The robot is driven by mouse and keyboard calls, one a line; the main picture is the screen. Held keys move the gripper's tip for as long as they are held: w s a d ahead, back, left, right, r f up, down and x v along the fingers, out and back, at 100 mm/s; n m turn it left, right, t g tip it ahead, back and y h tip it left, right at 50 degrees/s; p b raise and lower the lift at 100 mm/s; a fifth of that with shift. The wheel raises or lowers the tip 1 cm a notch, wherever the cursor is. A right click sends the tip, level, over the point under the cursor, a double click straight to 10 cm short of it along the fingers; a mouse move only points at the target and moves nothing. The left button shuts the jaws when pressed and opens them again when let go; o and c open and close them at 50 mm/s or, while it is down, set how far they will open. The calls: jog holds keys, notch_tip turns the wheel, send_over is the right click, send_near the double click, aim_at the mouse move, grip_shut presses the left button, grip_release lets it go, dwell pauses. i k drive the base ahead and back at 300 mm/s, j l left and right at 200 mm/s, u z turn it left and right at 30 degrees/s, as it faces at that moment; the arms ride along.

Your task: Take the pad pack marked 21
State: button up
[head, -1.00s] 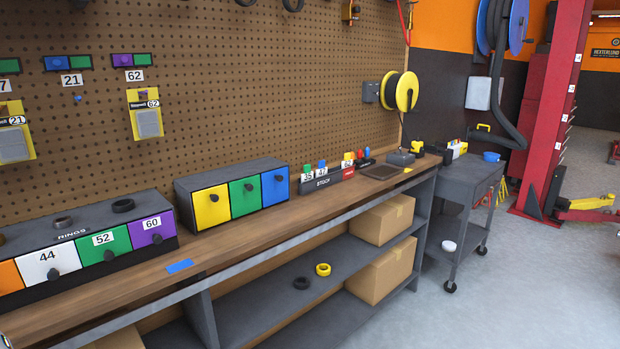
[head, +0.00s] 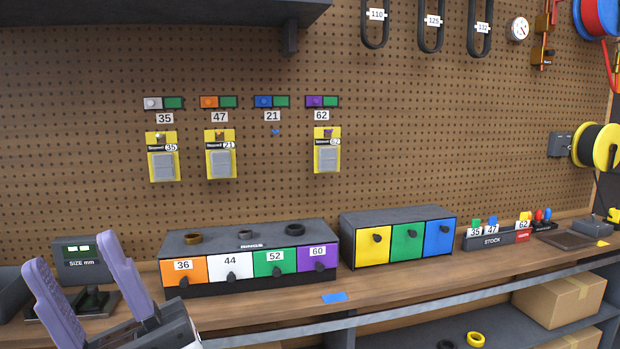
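The pad pack marked 21 (head: 220,160) is a yellow card with a grey pad. It hangs on the pegboard under the label 47 (head: 219,117). The label 21 (head: 272,116) has only a bare blue peg (head: 276,132) below it. The pack marked 35 (head: 162,163) hangs to the left and the pack marked 62 (head: 327,155) to the right. My gripper (head: 84,262) is at the lower left with its two purple fingers spread apart and nothing between them. It is below and left of the pack marked 21, well apart from it.
A RINGS drawer unit (head: 250,238) stands on the bench under the packs, with loose rings on top. A three-drawer box (head: 398,217) stands to its right. A SIZE mm display (head: 80,256) is behind my gripper. A dark shelf (head: 150,14) overhangs the upper left.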

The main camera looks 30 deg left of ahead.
aim_at(221, 160)
jog(key=u, duration=1.2)
jog(key=i+j, duration=0.2)
